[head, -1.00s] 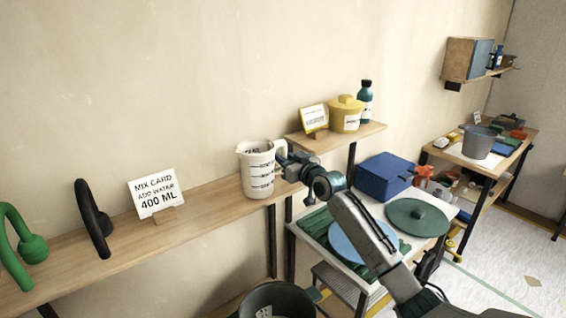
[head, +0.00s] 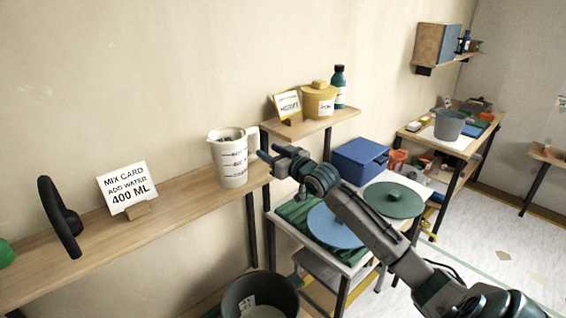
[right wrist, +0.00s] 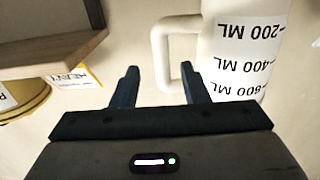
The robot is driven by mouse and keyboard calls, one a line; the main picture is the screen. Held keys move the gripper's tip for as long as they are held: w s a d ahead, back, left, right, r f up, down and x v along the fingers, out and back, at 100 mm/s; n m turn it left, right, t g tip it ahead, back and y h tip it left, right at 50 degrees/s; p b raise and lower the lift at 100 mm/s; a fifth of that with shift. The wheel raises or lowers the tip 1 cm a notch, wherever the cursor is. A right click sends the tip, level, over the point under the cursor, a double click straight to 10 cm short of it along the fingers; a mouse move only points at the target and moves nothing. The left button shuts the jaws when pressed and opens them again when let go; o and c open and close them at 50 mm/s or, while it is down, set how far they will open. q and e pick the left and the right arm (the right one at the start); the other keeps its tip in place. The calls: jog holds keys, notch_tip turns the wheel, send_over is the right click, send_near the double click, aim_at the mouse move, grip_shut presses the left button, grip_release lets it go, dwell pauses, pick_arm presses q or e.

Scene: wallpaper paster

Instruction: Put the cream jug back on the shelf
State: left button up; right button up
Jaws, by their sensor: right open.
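The cream jug (head: 229,162) with dark volume marks stands upright on the long wooden shelf (head: 172,212), near its right end. Its handle points right, toward my right gripper. My left gripper is out of view.
A mix card (head: 127,187) and a black curved handle (head: 62,218) stand on the shelf left of the jug. A higher small shelf (head: 320,128) holds a yellow pot and a blue bottle. A dark bucket (head: 258,297) is below.

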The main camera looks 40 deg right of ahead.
jog(key=s+b, duration=0.1)
jog(key=s, duration=0.5)
jog(key=shift+d, duration=0.15)
